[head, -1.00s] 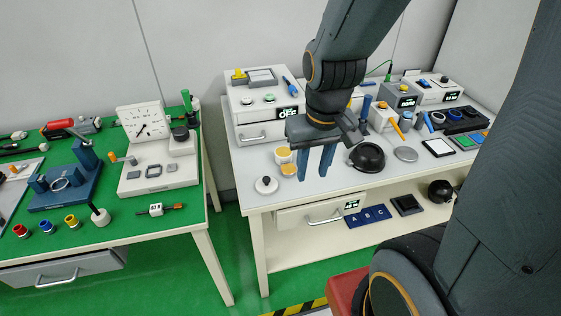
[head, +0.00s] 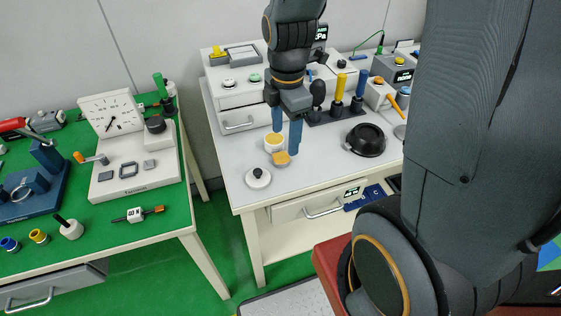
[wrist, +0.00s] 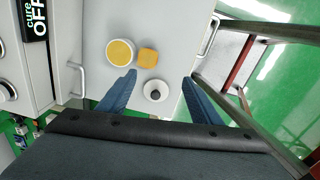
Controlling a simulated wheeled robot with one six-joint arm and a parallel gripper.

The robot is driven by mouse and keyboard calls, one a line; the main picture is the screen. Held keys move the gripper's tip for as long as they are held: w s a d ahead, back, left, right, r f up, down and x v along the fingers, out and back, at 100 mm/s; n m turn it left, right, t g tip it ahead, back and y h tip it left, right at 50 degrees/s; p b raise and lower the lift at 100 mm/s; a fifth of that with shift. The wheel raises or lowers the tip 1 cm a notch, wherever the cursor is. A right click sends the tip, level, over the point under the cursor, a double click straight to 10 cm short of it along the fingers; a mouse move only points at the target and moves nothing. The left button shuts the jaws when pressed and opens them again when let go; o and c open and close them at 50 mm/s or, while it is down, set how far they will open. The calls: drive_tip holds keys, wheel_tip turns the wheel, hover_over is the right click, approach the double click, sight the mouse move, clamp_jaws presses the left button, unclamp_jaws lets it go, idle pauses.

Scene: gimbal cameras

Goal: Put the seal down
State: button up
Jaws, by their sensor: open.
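My gripper (head: 286,138) is open, its two blue fingers pointing down over the front left of the white bench, with nothing between them. An orange-yellow block (head: 282,159) lies just below the fingertips; it also shows in the wrist view (wrist: 148,57), beyond the fingers. A white round jar with an orange top (head: 273,143) stands right beside it, partly behind a finger. A white round lid with a dark knob (head: 258,178) lies nearer the front edge; in the wrist view it sits between the fingers (wrist: 155,91). I cannot tell which piece is the seal.
A black bowl (head: 366,140) stands to the right, before a rack (head: 335,113) with upright coloured handles. A white drawer unit (head: 240,105) stands at the back left. The green bench (head: 150,222) is across a gap. Bare bench top lies right of the lid.

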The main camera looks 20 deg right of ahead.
sight(281, 157)
drive_tip(key=w+f+n, duration=0.1)
drive_tip(key=n, duration=0.2)
drive_tip(key=w+f+n+b, duration=0.1)
drive_tip(key=n, duration=0.2)
drive_tip(key=w+f+n, duration=0.1)
drive_tip(key=n, duration=0.2)
drive_tip(key=shift+a+n, duration=0.1)
drive_tip(key=shift+n, duration=0.2)
drive_tip(key=shift+f, duration=1.35)
drive_tip(key=shift+w+d+f+p, duration=0.2)
drive_tip(key=shift+f+p, duration=0.1)
drive_tip(key=shift+f, duration=1)
drive_tip(key=shift+w+d+f+p, duration=0.15)
drive_tip(key=shift+f+p, duration=0.15)
drive_tip(key=shift+f, duration=0.95)
drive_tip(key=shift+a, duration=0.1)
drive_tip(key=c, duration=1.4)
drive_tip(key=shift+c, duration=0.2)
